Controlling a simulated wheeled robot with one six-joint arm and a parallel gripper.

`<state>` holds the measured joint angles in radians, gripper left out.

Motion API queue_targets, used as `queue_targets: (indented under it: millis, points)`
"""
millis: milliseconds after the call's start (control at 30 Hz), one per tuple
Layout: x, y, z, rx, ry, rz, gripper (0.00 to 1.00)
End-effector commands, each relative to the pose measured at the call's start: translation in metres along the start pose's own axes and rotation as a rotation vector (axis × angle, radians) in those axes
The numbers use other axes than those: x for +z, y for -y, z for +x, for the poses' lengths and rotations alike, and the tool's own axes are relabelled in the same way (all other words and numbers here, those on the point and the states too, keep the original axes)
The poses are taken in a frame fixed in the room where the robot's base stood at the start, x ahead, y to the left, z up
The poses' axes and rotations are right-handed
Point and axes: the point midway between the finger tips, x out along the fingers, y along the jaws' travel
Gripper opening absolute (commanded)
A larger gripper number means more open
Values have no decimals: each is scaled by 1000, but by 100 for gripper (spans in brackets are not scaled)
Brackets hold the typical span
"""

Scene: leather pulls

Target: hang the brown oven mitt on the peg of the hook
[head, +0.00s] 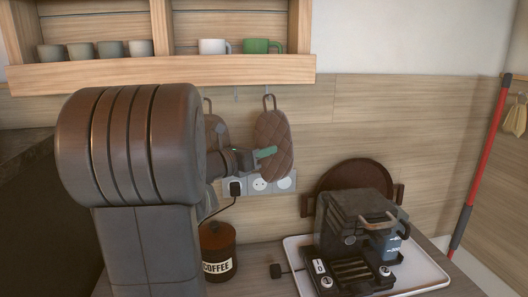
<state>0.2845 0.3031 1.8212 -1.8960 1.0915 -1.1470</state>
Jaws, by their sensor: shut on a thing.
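A brown quilted oven mitt (274,135) is upright in front of the wood-panelled wall, its loop at the top. My gripper (264,153) is at the mitt's lower left, with a green fingertip over the quilting, and is shut on it. The loop is just below a thin hook (267,90) under the shelf; I cannot tell whether it is around the peg. Another small hook (237,96) to the left looks empty. A second brown mitt (214,128) hangs farther left, partly hidden by my arm.
The wooden shelf (200,72) above holds several mugs. Sockets (260,184) with a plug are on the wall below. A coffee tin (217,238), a brown round tray (352,178) and a coffee machine (355,235) stand on the counter. A red pole (483,160) leans at right.

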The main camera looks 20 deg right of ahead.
Motion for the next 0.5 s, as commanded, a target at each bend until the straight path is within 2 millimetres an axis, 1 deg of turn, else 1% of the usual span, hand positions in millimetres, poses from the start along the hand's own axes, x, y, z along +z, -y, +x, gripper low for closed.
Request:
queue_targets:
  millis: [433, 467, 500]
  points:
    - [0, 0, 0, 0, 0, 0, 0]
    - [0, 0, 0, 0, 0, 0, 20]
    - [0, 0, 0, 0, 0, 0, 28]
